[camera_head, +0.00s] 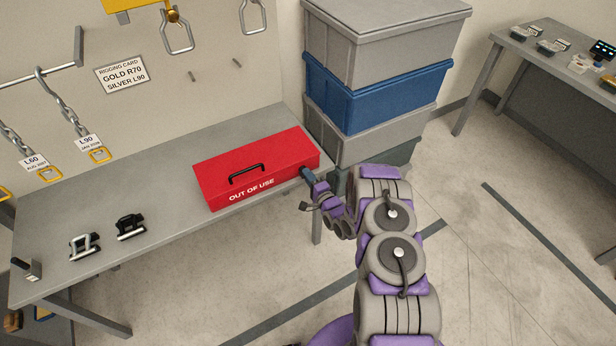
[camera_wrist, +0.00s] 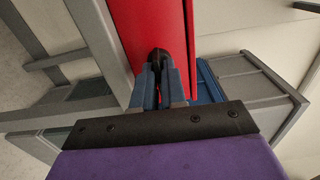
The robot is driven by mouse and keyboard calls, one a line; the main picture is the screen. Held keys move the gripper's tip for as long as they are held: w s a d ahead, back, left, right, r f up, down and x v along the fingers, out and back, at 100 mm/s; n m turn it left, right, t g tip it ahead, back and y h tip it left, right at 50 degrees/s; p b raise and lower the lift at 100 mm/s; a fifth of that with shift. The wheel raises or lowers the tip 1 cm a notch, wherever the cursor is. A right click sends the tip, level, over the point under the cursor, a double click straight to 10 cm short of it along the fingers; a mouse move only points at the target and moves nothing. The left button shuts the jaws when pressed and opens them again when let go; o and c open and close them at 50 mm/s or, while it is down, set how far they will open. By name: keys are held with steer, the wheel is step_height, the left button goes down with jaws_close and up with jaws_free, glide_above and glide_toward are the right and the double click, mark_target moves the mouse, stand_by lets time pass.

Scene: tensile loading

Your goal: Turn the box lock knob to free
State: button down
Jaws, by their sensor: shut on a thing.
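My gripper (camera_head: 306,174) is at the box's right end. In the wrist view, my gripper's blue-grey fingers (camera_wrist: 160,80) are shut on a dark knob (camera_wrist: 158,55) at the box's end. The fingers hide most of the knob, so its turn position cannot be told.
The grey table (camera_head: 165,200) carries a silver clamp (camera_head: 84,246) and a black clamp (camera_head: 130,227) at left. Stacked grey and blue crates (camera_head: 375,85) stand close behind my gripper. Chains with tags hang on the wall. Open floor lies at right.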

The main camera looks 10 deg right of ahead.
steer(key=shift+d, duration=0.2)
steer(key=c, duration=1.3)
jaws_free()
steer(key=shift+w+f, duration=0.1)
steer(key=shift+f, duration=0.05)
steer(key=p+v, duration=0.2)
steer(key=v, duration=1.5)
steer(key=shift+s+d+p, duration=0.1)
steer(key=shift+s+p, duration=0.1)
steer(key=shift+p, duration=0.15)
